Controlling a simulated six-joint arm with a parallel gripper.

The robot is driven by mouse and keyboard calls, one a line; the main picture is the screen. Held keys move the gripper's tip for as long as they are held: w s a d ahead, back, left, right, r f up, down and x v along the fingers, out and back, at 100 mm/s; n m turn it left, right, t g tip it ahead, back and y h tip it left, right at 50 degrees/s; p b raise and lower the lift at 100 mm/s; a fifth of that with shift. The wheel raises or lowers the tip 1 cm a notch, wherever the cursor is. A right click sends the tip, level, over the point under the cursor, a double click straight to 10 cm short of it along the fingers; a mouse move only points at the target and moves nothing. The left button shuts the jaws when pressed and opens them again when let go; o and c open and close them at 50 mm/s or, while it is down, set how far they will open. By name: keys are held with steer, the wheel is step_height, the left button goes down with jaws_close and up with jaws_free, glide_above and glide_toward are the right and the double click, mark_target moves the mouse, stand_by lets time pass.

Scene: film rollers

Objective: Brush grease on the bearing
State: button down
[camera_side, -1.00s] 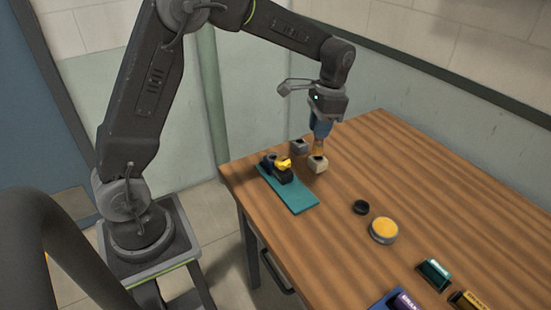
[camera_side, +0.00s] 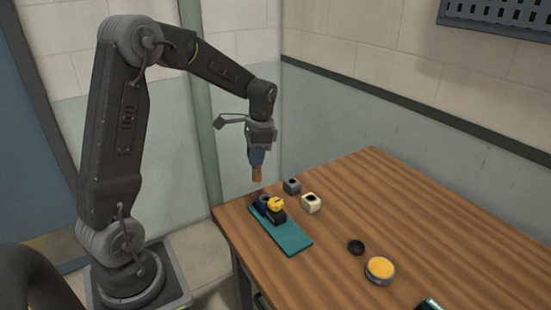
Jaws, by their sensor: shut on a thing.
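My gripper (camera_side: 259,146) is shut on a brush (camera_side: 257,168) with a blue handle and a tan-orange tip, which points down. The bearing seems to be part of the small dark assembly (camera_side: 266,209) at the far end of a teal mat (camera_side: 290,238). A bright yellow lump (camera_side: 276,203) sits on top of that assembly; I cannot tell whether it is grease or a part. The brush tip appears above and slightly left of the assembly, with a small visible gap. A round tin (camera_side: 380,268) stands open with yellow-orange contents.
A black round lid (camera_side: 356,247) lies beside the tin. A cream block (camera_side: 311,203) and a grey block (camera_side: 292,186), each with a dark opening on top, stand right of the mat. A dark green item (camera_side: 431,305) is cut off at the bottom edge. The table's right side is clear.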

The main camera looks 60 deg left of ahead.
mark_target(256, 178)
steer(key=shift+f, duration=3.4)
steer(key=shift+w+f, duration=0.4)
steer(key=shift+f, duration=0.3)
steer(key=shift+w, duration=2.35)
steer(key=shift+s+a, duration=0.1)
steer(key=shift+s, duration=2.65)
steer(key=shift+w, duration=2.95)
steer(key=s, duration=0.5)
steer(key=shift+s, duration=0.35)
steer(key=shift+s+r, duration=0.15)
steer(key=shift+r, duration=4)
